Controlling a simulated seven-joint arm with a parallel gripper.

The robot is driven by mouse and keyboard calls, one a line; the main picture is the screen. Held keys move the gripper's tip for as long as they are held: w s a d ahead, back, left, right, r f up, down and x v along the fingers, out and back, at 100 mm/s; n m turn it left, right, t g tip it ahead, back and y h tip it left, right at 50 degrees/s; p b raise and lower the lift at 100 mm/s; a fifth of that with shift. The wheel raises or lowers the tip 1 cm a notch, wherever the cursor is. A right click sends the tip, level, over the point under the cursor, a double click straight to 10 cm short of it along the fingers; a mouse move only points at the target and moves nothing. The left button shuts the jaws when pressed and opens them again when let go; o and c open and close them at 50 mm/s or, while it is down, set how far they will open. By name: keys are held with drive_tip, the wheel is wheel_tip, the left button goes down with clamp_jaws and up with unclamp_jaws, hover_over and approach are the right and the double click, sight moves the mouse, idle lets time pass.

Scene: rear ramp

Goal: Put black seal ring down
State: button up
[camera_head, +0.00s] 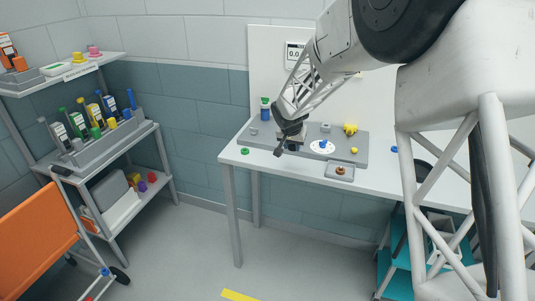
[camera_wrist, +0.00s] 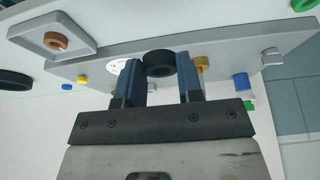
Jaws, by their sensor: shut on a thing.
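The black seal ring (camera_wrist: 159,66) sits between the two blue-padded fingers of my gripper (camera_wrist: 160,78) in the wrist view. The fingers are shut on its sides. Behind it lies a long grey fixture board (camera_wrist: 115,66) on the white table; I cannot tell the gap between ring and board. In the head view my gripper (camera_head: 287,145) is over the left part of the board (camera_head: 310,151), near the front edge. The ring is too small and dark to pick out there.
A grey tray (camera_head: 331,174) with a copper-coloured piece stands at the board's front right.

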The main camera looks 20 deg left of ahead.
drive_tip(key=s+f, duration=0.4)
drive_tip(key=s, duration=0.6)
drive_tip(key=shift+s+a, duration=0.15)
drive_tip(key=shift+a, duration=0.2)
drive_tip(key=shift+a+f, duration=0.1)
hover_over(274, 160)
drive_tip(key=shift+s+a+f, duration=0.15)
drive_tip(key=shift+s+f, duration=0.1)
drive_tip(key=shift+f, duration=0.5)
drive_tip(key=shift+f, duration=1.7)
drive_tip(key=shift+f, duration=0.5)
